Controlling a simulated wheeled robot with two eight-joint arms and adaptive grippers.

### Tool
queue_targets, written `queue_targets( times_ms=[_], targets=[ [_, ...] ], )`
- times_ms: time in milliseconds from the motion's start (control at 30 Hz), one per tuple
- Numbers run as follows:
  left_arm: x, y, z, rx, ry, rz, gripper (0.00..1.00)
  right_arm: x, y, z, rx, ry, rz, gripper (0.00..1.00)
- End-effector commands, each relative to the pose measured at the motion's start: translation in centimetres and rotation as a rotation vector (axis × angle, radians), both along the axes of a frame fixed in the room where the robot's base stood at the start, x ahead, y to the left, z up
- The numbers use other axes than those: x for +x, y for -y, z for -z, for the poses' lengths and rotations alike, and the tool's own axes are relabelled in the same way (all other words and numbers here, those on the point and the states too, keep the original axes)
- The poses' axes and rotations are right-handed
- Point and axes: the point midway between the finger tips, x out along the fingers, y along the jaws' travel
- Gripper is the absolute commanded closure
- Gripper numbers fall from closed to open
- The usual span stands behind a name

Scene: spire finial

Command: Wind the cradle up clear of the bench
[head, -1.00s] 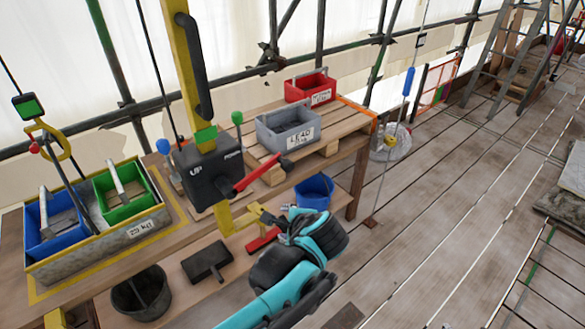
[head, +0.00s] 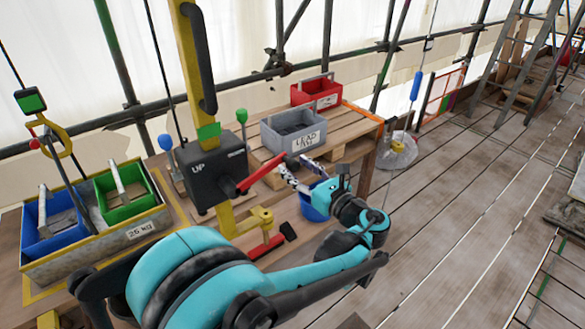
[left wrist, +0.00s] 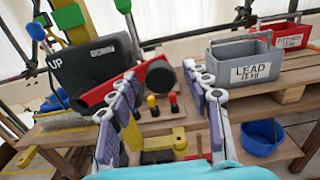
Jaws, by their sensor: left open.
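The cradle (head: 140,233) is a grey trough with a yellow rim, marked 25 kg, inside a yellow outline on the bench at left. It holds a blue box (head: 38,238) and a green box (head: 142,204). A cable with a yellow ring (head: 62,138) rises above it. The black winch box (head: 212,172), marked UP, is on a yellow post and has a red crank (head: 260,174). My left gripper (head: 301,172) is open just right of the crank. In the left wrist view the crank's black round end (left wrist: 160,79) appears between the spread fingers. My right gripper is out of view.
A lead box (head: 293,132) and a red box (head: 316,93) stand on slats behind the gripper. A lower red lever (head: 266,246) juts from the post. A blue bucket (left wrist: 259,137) is below right.

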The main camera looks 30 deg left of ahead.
Motion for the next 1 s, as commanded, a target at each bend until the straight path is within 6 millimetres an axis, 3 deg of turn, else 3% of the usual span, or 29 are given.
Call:
queue_targets(
  times_ms=[200,467,600,667,1000],
  targets=[
    [0.7,-1.7,0.0,-0.001,0.001,-0.001,0.51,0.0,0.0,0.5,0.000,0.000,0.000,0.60],
    [0.7,-1.8,0.0,-0.002,0.001,0.001,0.51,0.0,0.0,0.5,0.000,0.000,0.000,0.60],
    [0.7,-1.8,0.0,-0.002,0.001,0.001,0.88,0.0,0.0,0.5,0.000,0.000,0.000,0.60],
    [0.7,-1.8,0.0,-0.002,0.001,0.001,1.00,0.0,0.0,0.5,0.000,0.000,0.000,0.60],
    [1.3,-1.8,-0.5,-0.012,0.025,0.001,1.00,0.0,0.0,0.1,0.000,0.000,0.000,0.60]
  ],
)
